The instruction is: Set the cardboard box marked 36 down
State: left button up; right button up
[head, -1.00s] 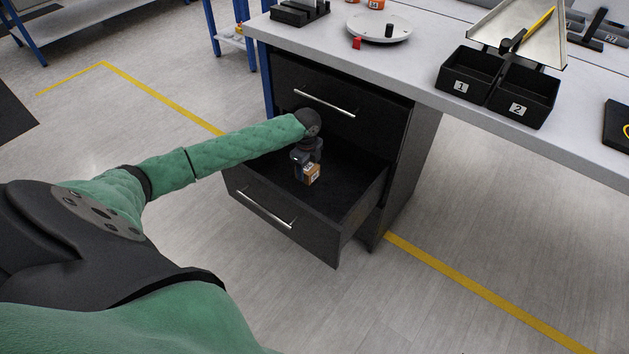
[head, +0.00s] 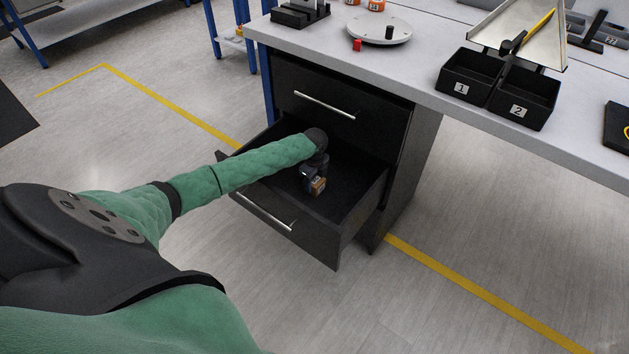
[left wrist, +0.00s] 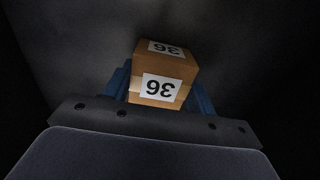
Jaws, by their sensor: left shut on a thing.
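The cardboard box marked 36 (head: 318,186) is small and brown with white number labels. In the left wrist view the box (left wrist: 162,78) sits between the blue fingers, its 36 labels upside down. My left gripper (head: 312,182) is shut on it, inside the open lower drawer (head: 352,208) of the black cabinet. In the left wrist view the gripper (left wrist: 160,95) has a finger on each side of the box. I cannot tell whether the box touches the drawer floor. My right gripper is not in view.
The closed upper drawer (head: 322,104) is just above and behind the open one. The grey worktop (head: 420,75) overhangs it, with black bins 1 (head: 468,78) and 2 (head: 524,102) and a round white plate (head: 380,30). The drawer's side walls stand close around my left gripper.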

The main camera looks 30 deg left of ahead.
pick_arm(q)
jog(key=shift+w, duration=0.1)
jog(key=o, duration=1)
jog(key=shift+o, duration=0.2)
notch_tip(320, 180, up, 6)
jog(key=shift+r, duration=0.8)
